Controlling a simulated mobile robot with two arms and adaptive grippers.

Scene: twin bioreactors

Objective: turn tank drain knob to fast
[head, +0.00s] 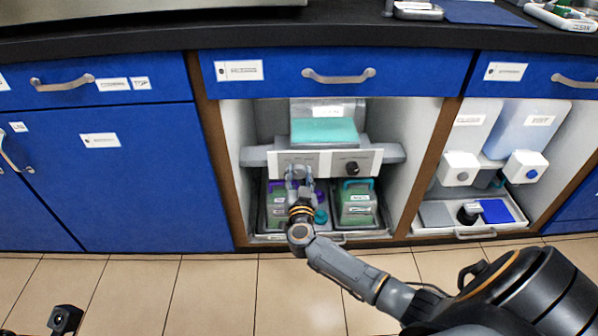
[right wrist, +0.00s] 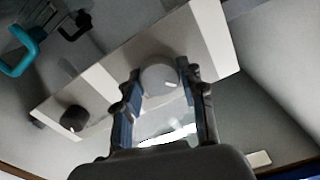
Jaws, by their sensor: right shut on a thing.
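A white control panel (head: 325,162) is mounted in the open middle bay. Its left knob, light grey and round, sits between my right gripper's fingers; in the right wrist view the knob (right wrist: 160,79) shows a small white mark. My right gripper (head: 298,172) is shut on this knob. The panel's right knob is black (head: 352,167); it also shows in the right wrist view (right wrist: 75,118). The panel labels are too small to read, so I cannot tell which setting the grey knob points to.
Under the panel, green containers (head: 357,204) with handles stand in a tray. A teal block (head: 324,131) is above it. Wooden dividers (head: 433,165) edge the bay. The right bay holds white dispensers (head: 460,168). Blue drawers (head: 335,73) lie above. Tiled floor in front is clear.

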